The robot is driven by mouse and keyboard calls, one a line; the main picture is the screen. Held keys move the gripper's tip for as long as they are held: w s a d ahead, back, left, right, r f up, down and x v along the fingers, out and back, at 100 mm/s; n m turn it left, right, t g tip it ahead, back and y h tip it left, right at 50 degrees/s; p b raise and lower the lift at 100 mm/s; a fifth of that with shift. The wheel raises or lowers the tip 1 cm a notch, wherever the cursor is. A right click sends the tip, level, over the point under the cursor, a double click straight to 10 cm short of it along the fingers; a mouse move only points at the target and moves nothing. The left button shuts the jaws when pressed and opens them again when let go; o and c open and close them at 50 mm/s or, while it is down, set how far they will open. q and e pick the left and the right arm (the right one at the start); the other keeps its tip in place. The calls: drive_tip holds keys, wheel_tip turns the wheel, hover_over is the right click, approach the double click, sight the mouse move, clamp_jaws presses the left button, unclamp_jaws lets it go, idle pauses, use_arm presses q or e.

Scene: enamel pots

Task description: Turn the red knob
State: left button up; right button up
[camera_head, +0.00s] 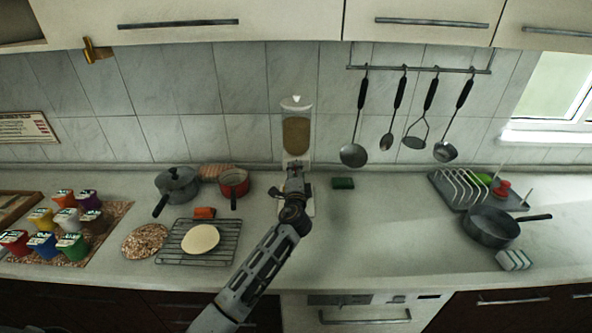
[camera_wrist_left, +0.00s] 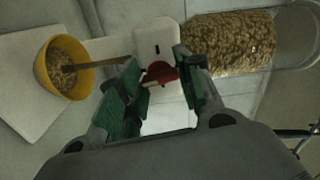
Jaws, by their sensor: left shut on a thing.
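The red knob (camera_wrist_left: 161,73) shows in the left wrist view, on the white front of a clear dispenser (camera_wrist_left: 232,44) filled with cereal-like pieces. In the head view the dispenser (camera_head: 297,135) stands upright against the tiled wall, and my gripper hides the knob. My left gripper (camera_wrist_left: 158,76) has its green-padded fingers on either side of the knob and is shut on it. In the head view the left gripper (camera_head: 295,172) is in front of the dispenser's lower part. A yellow bowl (camera_wrist_left: 47,68) with similar pieces inside is below the dispenser. My right gripper is not in view.
A grey pot (camera_head: 177,185) and a red pot (camera_head: 233,182) stand left of the dispenser. A wire rack (camera_head: 225,250) lies in front of them. A dark pan (camera_head: 490,228) stands farther right, with clear counter between.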

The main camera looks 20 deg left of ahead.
use_arm(q)
drive_tip(key=shift+m+p, duration=0.3)
drive_tip(key=shift+m, duration=0.3)
drive_tip(key=o, duration=1)
drive_tip(key=shift+d, duration=0.1)
drive_tip(key=shift+o, duration=0.2)
drive_tip(key=v, duration=1.2)
idle(0.7)
